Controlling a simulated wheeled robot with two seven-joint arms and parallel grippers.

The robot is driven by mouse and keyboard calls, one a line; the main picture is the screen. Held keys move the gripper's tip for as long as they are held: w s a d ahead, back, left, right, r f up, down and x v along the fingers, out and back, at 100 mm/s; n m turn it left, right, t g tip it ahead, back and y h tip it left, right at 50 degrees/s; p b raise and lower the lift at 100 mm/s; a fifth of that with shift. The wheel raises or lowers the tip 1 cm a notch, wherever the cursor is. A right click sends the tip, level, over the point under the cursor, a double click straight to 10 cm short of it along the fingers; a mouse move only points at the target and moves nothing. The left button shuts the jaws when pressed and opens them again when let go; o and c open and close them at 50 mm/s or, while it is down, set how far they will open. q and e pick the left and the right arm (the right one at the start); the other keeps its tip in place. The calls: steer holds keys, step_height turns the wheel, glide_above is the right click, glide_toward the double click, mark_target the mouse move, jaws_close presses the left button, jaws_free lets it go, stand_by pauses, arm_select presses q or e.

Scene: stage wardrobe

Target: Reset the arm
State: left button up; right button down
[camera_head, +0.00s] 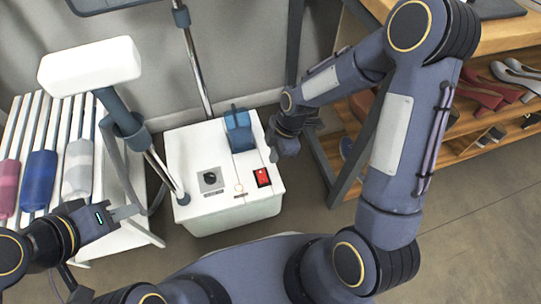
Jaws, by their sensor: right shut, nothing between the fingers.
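My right arm reaches in from the right and bends down to the white steamer base. My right gripper (272,148) is shut and empty beside the blue tank (239,130) on the steamer base (215,160). I cannot tell whether it touches the base. My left gripper (128,211) is at the lower left, close to the steamer's grey hose (119,165). Its fingers are small and partly hidden, so I cannot tell if they are open or shut.
The white steamer head (90,66) hangs over a white slatted rack (38,115) with rolled pink, blue and grey cloths. The base has a black knob (210,179) and a red switch (262,177). A wooden shoe shelf (465,115) stands right. The floor (480,210) at lower right is clear.

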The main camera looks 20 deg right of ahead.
steer(key=shift+d+r, duration=0.1)
steer(key=shift+r, duration=0.15)
stand_by(0.4)
steer(key=s+d+r+m+t, duration=0.1)
steer(key=s+d+r+m, duration=0.1)
steer(key=d+r+m, duration=0.3)
steer(key=s+r+m+t, duration=0.2)
steer(key=s+r+m, duration=0.1)
steer(key=r, duration=0.5)
steer(key=s+d+r+m+t, duration=0.25)
steer(key=s+r+m, duration=0.45)
steer(key=s+m, duration=0.5)
step_height(320, 180, up, 31)
steer(key=p, duration=3)
steer(key=shift+w+a+t+p, duration=0.2)
steer(key=shift+t+p, duration=0.1)
steer(key=shift+t, duration=0.05)
